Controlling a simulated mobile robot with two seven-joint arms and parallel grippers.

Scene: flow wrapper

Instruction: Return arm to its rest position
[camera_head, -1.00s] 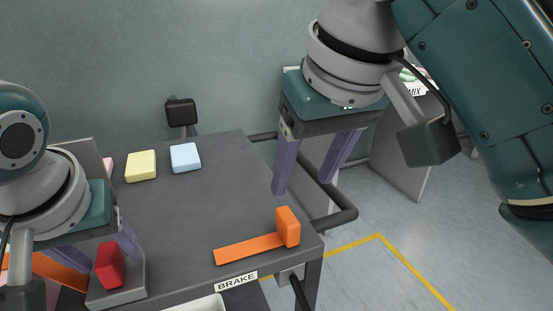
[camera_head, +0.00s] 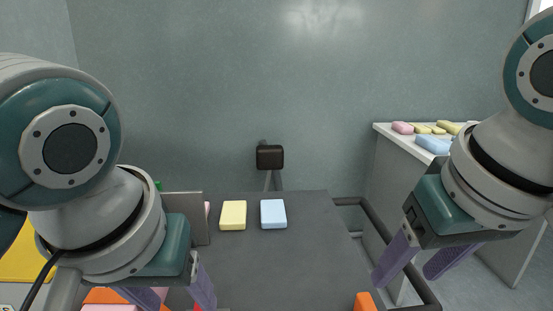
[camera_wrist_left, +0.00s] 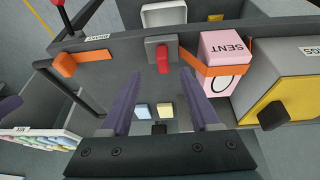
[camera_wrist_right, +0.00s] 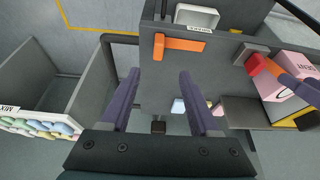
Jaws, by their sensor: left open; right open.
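My left gripper (camera_head: 178,296) is at the lower left of the head view, open, with its purple fingers apart. In the left wrist view nothing is between its fingers (camera_wrist_left: 165,103); the red block (camera_wrist_left: 162,60) lies beyond them.
A yellow block (camera_head: 233,215) and a blue block (camera_head: 273,214) lie on the grey table (camera_head: 300,260). An orange lever (camera_wrist_right: 180,43) sits at the table's edge. A bin of pastel blocks (camera_head: 376,155) stands at the right. A pink box marked SENT (camera_wrist_left: 222,55) is near the left gripper.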

